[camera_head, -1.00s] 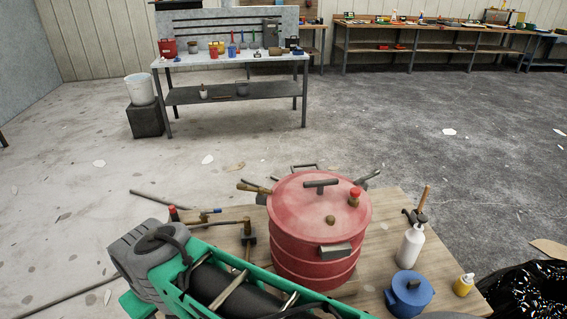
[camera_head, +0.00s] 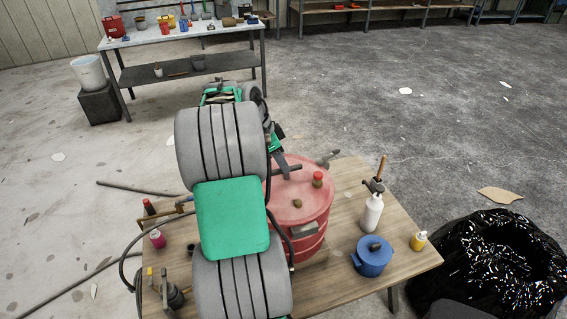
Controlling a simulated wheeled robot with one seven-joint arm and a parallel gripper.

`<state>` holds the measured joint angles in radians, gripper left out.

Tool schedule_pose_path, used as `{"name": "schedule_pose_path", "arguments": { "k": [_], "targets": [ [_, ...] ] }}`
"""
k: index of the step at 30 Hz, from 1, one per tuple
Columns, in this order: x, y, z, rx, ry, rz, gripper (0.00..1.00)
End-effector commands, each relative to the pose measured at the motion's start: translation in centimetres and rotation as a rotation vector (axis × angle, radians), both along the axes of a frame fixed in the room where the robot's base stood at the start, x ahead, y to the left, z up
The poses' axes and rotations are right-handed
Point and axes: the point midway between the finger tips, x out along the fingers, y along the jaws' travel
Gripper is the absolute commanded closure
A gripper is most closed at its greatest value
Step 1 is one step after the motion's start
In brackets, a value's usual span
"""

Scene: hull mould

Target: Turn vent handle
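A red drum-like vessel (camera_head: 312,238) with a domed lid (camera_head: 291,215) stands on the wooden table. A dark T-shaped handle (camera_head: 291,168) is on the far part of the lid; I take it for the vent handle. A red-topped valve (camera_head: 318,180) and a small brown knob (camera_head: 297,204) are also on the lid. My gripper (camera_head: 279,160) points down at the handle, touching or very close. My arm hides the left side of the vessel. The fingers are small and dark against the handle, so I cannot tell whether they are closed on it.
A white bottle (camera_head: 371,214), a blue pot (camera_head: 372,257) and a yellow bottle (camera_head: 418,241) stand right of the vessel on the wooden table (camera_head: 335,285). A black bag-lined bin (camera_head: 440,290) is at the right. A workbench (camera_head: 190,38) stands behind, with open floor between.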

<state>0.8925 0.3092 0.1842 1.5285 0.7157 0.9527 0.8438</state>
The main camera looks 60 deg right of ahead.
Motion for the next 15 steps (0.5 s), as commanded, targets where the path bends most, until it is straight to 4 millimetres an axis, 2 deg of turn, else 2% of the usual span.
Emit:
{"name": "schedule_pose_path", "arguments": {
  "k": [5, 12, 15],
  "targets": [
    [-0.5, -0.6, -1.7, -0.002, 0.000, 0.002, 0.64],
    [-0.5, -0.6, -2.0, -0.001, -0.001, 0.003, 0.64],
    [-0.5, -0.6, -2.0, -0.001, -0.001, 0.004, 0.71]
  ]
}}
